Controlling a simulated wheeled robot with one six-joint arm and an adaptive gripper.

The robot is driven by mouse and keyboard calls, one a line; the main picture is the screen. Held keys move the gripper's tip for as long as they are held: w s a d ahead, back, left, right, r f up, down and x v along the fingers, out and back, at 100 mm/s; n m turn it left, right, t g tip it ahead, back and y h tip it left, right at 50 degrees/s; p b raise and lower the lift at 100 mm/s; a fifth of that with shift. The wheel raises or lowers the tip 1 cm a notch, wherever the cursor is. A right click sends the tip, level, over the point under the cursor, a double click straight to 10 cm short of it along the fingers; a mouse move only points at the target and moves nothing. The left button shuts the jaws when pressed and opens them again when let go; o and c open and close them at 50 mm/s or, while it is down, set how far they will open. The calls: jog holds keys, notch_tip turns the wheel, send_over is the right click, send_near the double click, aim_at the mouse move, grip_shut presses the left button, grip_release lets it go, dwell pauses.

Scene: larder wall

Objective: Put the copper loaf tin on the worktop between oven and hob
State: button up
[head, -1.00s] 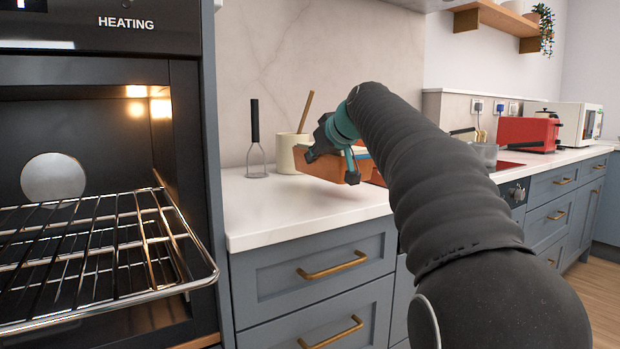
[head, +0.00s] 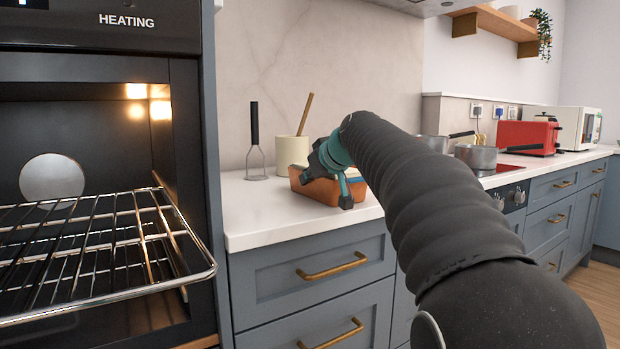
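The copper loaf tin (head: 316,188) is at the worktop (head: 268,210) between the oven (head: 100,170) and the hob (head: 494,171), in front of the cream pot. It looks level and low, at or very near the worktop surface; I cannot tell if it touches. Something pale shows inside it. The fingers appear closed on the tin's wall, though my wrist hides part of the grip.
Pans (head: 477,157) sit at the hob. The oven rack (head: 100,250) sticks out at left. The worktop's front left is clear.

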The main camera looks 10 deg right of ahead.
jog(key=o, duration=0.3)
jog(key=shift+r, duration=0.1)
jog(key=v, duration=1.2)
jog(key=shift+a, duration=0.1)
jog(key=s+a+f+m+g+h, duration=0.1)
jog(key=s+a+f+g, duration=0.1)
jog(key=s+f, duration=0.8)
jog(key=s+a+f+m+g+h, duration=0.1)
jog(key=s+a+f+g, duration=0.1)
jog(key=s+f, duration=0.8)
jog(key=s+a+f+m+g+h, duration=0.1)
jog(key=s+a+f+m+g, duration=0.1)
jog(key=s+f, duration=0.8)
notch_tip(320, 180, down, 6)
jog(key=shift+s, duration=0.1)
